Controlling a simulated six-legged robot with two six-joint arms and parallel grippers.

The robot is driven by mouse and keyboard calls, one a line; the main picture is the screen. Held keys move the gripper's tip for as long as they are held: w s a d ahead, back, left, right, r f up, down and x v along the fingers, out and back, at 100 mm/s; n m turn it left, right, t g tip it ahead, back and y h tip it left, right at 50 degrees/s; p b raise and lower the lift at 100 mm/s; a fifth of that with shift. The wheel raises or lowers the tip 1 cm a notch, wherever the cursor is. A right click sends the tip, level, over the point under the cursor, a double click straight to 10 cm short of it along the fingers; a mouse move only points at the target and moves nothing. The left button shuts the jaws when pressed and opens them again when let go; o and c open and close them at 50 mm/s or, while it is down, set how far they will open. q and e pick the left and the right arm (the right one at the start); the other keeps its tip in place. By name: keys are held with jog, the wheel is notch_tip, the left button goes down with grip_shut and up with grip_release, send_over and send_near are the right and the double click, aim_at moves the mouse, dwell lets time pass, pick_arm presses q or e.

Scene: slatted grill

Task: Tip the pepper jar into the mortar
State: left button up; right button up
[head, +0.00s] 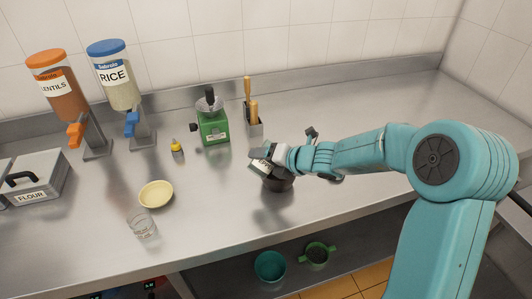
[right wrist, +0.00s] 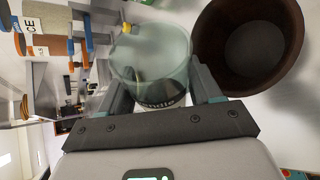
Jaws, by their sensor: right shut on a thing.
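The jar looks tilted in the head view, at the upper left of the dark mortar (head: 279,185). In the right wrist view the jar (right wrist: 150,55) is clear and greenish, held between both fingers. A label with partly hidden lettering shows near its lower part. The mortar (right wrist: 248,50) is a brown, wide-mouthed bowl just right of the jar there, and its visible inside looks empty. The gripper and jar hide part of the mortar in the head view. My left gripper is not in view.
A green grinder (head: 213,125) and a utensil holder (head: 254,125) stand behind. A yellow bowl (head: 156,194), a small glass (head: 142,226) and a small yellow-topped bottle (head: 177,148) stand to the left. The steel counter (head: 330,215) is clear in front of my right arm.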

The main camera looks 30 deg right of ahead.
jog(key=shift+f+m+y+p, duration=0.15)
jog(key=shift+m+y+p, duration=0.8)
jog(key=shift+p, duration=1.95)
jog(key=shift+d+f+m+y+p, duration=0.15)
jog(key=shift+f+m+y+p, duration=0.2)
jog(key=shift+p, duration=0.8)
jog(key=shift+y, duration=0.3)
jog(key=shift+d+f+m+y, duration=0.15)
jog(key=shift+d+m+y, duration=0.05)
jog(key=shift+m+y, duration=0.35)
jog(key=shift+w+d+r+m+y, duration=0.15)
jog(key=shift+d+r+m+y, duration=0.2)
jog(key=shift+r+m+y, duration=0.4)
jog(key=m+y, duration=0.1)
jog(key=d+r+m+y, duration=0.1)
jog(key=m, duration=0.1)
jog(key=shift+w+d+t, duration=0.15)
jog(key=shift+d+t, duration=0.05)
jog(key=shift+t, duration=0.2)
jog(key=shift+a, duration=0.1)
